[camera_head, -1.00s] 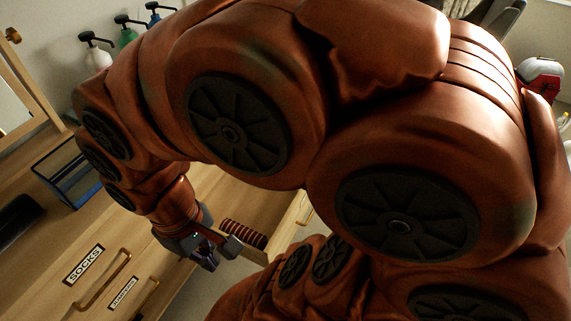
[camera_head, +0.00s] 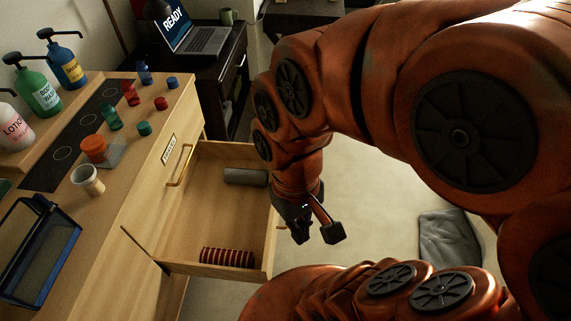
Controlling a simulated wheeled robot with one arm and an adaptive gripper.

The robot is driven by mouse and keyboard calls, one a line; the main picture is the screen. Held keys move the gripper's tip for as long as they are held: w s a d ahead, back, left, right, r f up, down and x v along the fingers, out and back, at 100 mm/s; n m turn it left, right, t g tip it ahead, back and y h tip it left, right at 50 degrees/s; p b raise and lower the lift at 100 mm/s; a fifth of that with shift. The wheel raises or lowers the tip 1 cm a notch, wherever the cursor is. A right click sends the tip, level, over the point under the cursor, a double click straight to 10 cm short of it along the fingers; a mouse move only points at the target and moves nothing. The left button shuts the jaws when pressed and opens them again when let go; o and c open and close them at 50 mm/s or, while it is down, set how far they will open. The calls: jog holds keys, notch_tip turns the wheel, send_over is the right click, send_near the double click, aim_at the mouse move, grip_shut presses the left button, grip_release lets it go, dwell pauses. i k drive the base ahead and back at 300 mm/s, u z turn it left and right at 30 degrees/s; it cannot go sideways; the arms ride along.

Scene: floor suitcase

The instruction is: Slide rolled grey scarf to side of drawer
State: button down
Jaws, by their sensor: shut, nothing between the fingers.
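The rolled grey scarf (camera_head: 246,177) lies in the open wooden drawer (camera_head: 182,225), at the drawer's far right corner. A rolled red striped item (camera_head: 227,257) lies in the same drawer near its near wall. My gripper (camera_head: 315,236) is shut and empty. In the picture it is just right of the drawer's right edge, apart from the scarf. My wrist hides a little of the drawer's right edge.
The dresser top carries a lotion bottle (camera_head: 14,127), several small bottles, a white cup (camera_head: 88,180) and a blue-black box (camera_head: 40,250). A laptop (camera_head: 193,32) stands on a dark desk behind. A grey cloth (camera_head: 449,235) lies on the floor to the right.

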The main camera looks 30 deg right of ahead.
aim_at(249, 177)
jog(key=z, duration=2)
jog(key=i, duration=1.2)
jog(key=u, duration=3.8)
